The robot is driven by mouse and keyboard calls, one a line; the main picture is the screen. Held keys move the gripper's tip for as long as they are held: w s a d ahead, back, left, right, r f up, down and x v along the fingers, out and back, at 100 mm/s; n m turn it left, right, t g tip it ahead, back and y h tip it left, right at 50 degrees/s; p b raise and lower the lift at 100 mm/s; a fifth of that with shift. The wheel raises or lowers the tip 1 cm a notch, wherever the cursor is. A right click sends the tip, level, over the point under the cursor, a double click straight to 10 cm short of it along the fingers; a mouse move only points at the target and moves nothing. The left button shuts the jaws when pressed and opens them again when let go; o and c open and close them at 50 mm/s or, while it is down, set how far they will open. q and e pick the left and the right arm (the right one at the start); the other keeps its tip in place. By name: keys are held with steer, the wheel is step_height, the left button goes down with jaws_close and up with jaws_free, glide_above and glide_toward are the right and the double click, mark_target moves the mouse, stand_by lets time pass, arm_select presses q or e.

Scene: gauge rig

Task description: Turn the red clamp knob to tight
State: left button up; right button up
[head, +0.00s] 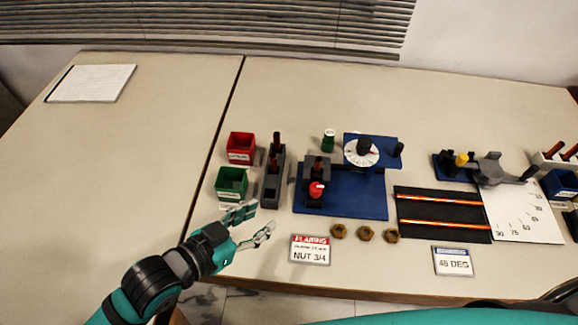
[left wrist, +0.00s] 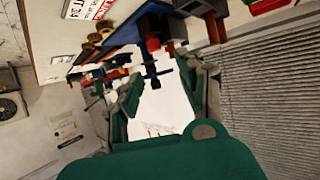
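The red clamp knob (head: 316,189) with a pale mark sits on the front of a dark clamp block (head: 314,170), on the left part of a blue base plate (head: 350,203). The knob also shows in the left wrist view (left wrist: 153,44), ahead of the fingers and near the top. My left gripper (head: 254,224) is open and empty, to the left of and in front of the knob, clear of it. Its spread fingers also show in the left wrist view (left wrist: 165,98). My right gripper is not in view.
A grey block with upright pins (head: 272,185), a green bin (head: 231,182) and a red bin (head: 240,148) stand left of the plate. A "NUT 3/4" card (head: 310,250) and brass nuts (head: 364,234) lie in front. The left table area is mostly clear.

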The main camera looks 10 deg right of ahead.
mark_target(316, 188)
arm_select(q)
steer(key=x, duration=0.5)
steer(key=d+x, duration=0.1)
steer(key=x, duration=0.5)
steer(key=s+r+x, duration=0.1)
steer(key=x, duration=0.5)
steer(key=shift+w+d+p, duration=0.1)
steer(key=shift+d+p, duration=0.15)
steer(key=shift+p, duration=0.1)
